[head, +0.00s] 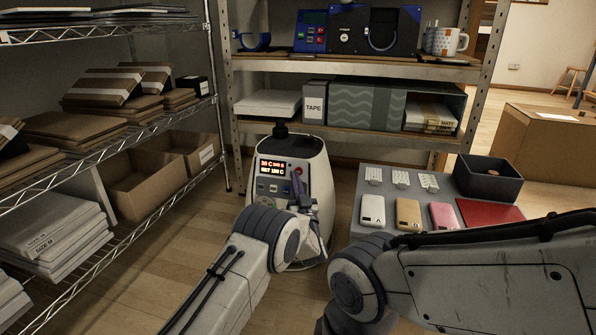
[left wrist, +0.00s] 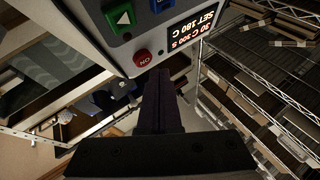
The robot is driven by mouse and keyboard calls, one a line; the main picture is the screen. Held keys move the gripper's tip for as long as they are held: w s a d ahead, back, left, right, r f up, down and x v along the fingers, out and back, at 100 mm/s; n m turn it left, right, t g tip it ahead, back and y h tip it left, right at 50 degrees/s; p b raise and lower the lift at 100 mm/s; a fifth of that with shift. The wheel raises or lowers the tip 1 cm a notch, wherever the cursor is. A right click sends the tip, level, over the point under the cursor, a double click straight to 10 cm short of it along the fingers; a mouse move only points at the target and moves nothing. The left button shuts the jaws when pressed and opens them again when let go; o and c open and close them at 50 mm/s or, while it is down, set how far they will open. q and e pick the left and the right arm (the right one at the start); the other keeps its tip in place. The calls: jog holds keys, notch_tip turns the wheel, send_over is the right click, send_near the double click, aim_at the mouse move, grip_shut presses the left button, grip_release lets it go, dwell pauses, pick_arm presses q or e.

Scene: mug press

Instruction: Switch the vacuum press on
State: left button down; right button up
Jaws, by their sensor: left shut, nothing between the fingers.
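The vacuum press (head: 316,168) is a white rounded machine with a dark knob on top, standing on the floor in front of the shelf. Its lit display (head: 272,167) reads 30 C, 300 S and SET 180 C; it also shows in the left wrist view (left wrist: 194,30). A red ON button (left wrist: 142,58) sits on its panel beside a green triangle button (left wrist: 123,18). My left gripper (head: 297,177) is shut and empty, its fingertips (left wrist: 157,73) close beside the red button. I cannot tell whether they touch the panel. My right gripper is not in view.
A grey table (head: 362,185) right of the press holds phone-like slabs, a red sheet (head: 488,213) and a dark bin (head: 487,178). Wire racks (head: 115,110) with boxes stand left. A shelf (head: 345,130) stands behind. Floor is clear left of the press.

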pick_arm(q)
jog(key=s+a+r+p, duration=0.1)
jog(key=s+p, duration=0.4)
jog(key=shift+s+a+r, duration=0.2)
jog(key=shift+s+a, duration=0.05)
jog(key=shift+s, duration=0.1)
